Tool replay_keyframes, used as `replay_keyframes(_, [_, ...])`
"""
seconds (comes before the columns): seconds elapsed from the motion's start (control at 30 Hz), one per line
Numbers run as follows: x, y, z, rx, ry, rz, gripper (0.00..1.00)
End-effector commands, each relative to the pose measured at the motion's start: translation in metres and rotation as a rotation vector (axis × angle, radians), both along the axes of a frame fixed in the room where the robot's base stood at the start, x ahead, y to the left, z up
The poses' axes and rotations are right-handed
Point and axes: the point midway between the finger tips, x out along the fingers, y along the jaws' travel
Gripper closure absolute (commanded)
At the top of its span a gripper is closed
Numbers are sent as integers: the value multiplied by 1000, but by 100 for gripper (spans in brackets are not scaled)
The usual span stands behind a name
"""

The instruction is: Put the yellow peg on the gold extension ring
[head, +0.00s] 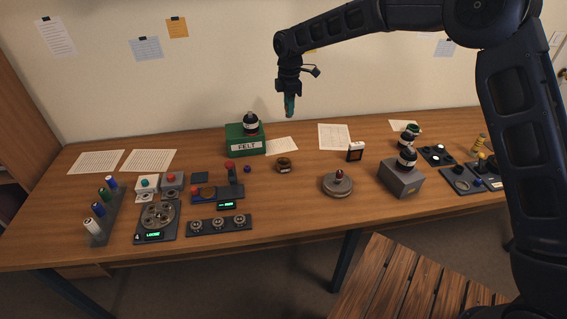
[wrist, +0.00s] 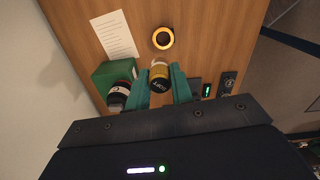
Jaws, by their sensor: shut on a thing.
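My gripper (head: 289,106) hangs in the air above the back of the wooden table in the head view, fingers pointing down. In the wrist view its teal fingers (wrist: 160,88) are shut on the yellow peg (wrist: 159,73), which has a pale lettered band. The peg cannot be made out between the fingers in the head view. The gold extension ring (head: 284,164) stands on the table, right of the green FELT box and lower than my gripper. It also shows in the wrist view (wrist: 163,30) as a bright ring with a dark centre, apart from the peg.
The green FELT box (head: 245,145) with a black-and-white part (head: 251,124) on top stands left of the ring. A round grey stand (head: 338,184) and a grey block (head: 401,180) are to the right.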

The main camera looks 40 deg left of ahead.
Motion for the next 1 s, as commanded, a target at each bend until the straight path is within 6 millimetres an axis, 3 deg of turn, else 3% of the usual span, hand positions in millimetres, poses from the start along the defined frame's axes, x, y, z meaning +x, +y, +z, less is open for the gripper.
replay_keyframes(0.1, [-16,6,1,0,0,20,99])
replay_keyframes(0.27, [-22,8,-13,-3,1,27,99])
replay_keyframes(0.8, [-22,8,-128,-3,1,27,99])
replay_keyframes(1.0, [-21,8,-153,-1,1,26,99])
